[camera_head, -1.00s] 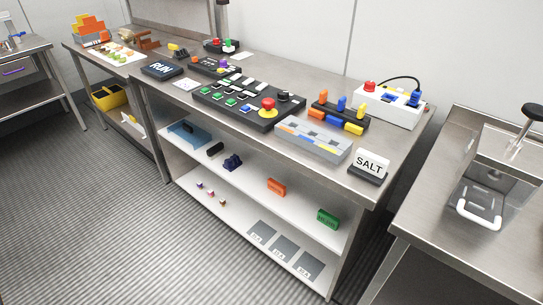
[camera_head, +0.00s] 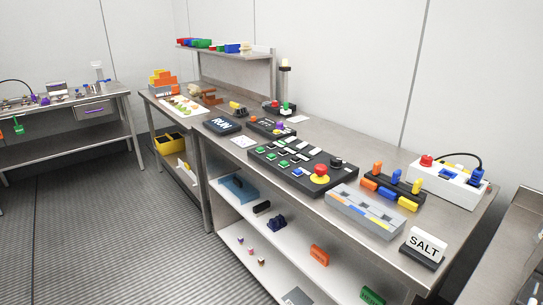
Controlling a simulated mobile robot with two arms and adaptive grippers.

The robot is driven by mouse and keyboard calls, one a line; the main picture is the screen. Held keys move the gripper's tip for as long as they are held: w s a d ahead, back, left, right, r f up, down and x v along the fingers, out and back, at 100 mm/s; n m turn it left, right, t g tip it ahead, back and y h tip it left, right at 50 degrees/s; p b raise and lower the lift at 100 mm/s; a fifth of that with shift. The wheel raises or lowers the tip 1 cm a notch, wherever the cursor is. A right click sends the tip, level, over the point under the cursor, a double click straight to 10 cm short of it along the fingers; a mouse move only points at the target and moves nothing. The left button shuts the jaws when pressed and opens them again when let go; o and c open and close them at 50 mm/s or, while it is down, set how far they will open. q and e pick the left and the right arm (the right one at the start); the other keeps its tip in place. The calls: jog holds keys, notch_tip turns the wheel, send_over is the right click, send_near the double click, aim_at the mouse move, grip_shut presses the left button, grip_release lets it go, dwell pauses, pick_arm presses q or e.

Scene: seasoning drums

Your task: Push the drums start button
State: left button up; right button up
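A black control panel (camera_head: 301,168) lies on the steel table, with rows of green, white and black buttons and a red mushroom button (camera_head: 319,170) on a yellow ring near its right end. Several green buttons (camera_head: 271,161) run along its near side. The labels are too small to read, so I cannot tell which button is the drums start button. A smaller black panel (camera_head: 270,127) with a purple knob sits left of it. Neither of my grippers is in view.
A SALT sign (camera_head: 424,243), grey tray (camera_head: 365,212), coloured lever block (camera_head: 392,187) and white box with plugs (camera_head: 447,182) stand right of the panel. A RUN sign (camera_head: 222,125) is left. Shelves below hold small objects. The floor in front (camera_head: 150,240) is clear.

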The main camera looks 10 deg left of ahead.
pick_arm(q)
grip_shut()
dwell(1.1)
